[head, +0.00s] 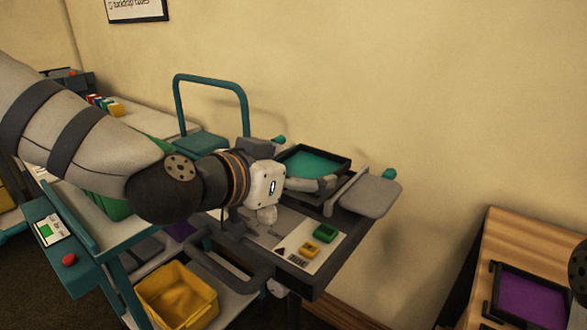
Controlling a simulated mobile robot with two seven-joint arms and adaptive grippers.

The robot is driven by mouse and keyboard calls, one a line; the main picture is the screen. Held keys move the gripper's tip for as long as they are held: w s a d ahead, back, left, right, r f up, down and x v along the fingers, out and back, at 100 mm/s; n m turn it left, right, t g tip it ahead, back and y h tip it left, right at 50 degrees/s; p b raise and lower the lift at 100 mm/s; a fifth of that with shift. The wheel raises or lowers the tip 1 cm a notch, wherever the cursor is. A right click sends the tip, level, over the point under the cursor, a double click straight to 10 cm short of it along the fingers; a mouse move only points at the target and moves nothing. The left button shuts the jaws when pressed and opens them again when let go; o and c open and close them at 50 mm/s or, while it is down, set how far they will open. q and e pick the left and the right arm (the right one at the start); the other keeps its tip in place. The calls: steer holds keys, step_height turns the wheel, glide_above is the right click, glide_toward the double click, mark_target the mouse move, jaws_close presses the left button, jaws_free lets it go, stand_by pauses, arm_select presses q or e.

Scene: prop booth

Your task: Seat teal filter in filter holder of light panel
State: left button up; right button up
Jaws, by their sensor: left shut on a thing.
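The teal filter (317,160) is a flat teal sheet in a black frame, at the centre of the head view. My left gripper (322,185) is at the frame's near edge, shut on the filter. Its fingers hide part of that edge. The filter lies over the far part of the dark unit that appears to be the light panel (325,257). I cannot make out the filter holder's slot or whether the frame is in it. My right gripper is not in view.
A grey rounded plate (370,195) stands just right of the filter. A yellow bin (177,295) is below. A purple filter (531,303) lies on a wooden surface (540,240) at right.

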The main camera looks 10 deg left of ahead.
mark_target(294, 192)
arm_select(q)
steer(key=f, duration=0.3)
steer(key=shift+s+f+g, duration=0.3)
steer(key=shift+f+g, duration=0.1)
steer(key=o, duration=1)
steer(key=shift+f, duration=0.1)
step_height(294, 192, up, 14)
steer(key=shift+w+t, duration=0.3)
steer(key=shift+t, duration=0.1)
